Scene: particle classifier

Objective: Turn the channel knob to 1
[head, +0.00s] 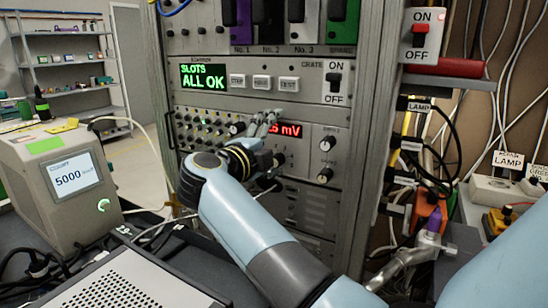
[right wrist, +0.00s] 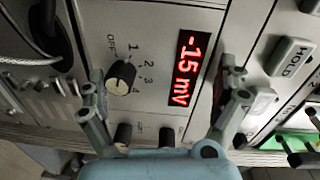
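The channel knob (right wrist: 121,77) is black and round, with OFF and the numbers 1 to 4 around it in the right wrist view. I cannot clearly tell which mark it points to. Beside it, the red display reads -15 mV (right wrist: 185,68); it shows partly covered in the head view (head: 292,130). My right gripper (right wrist: 162,72) is open and empty close to the panel, its two fingers spread wide apart, with the knob between them nearer one finger. In the head view, my right gripper (head: 265,124) and wrist hide the knob. My left gripper is out of view.
Two more knobs (head: 328,143) (head: 325,175) sit right of the display. Above are the crate screen reading ALL OK (head: 204,77), push buttons (head: 262,82) and an ON/OFF switch (head: 335,83). A 5000 readout box (head: 70,180) stands at left; cables hang at right.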

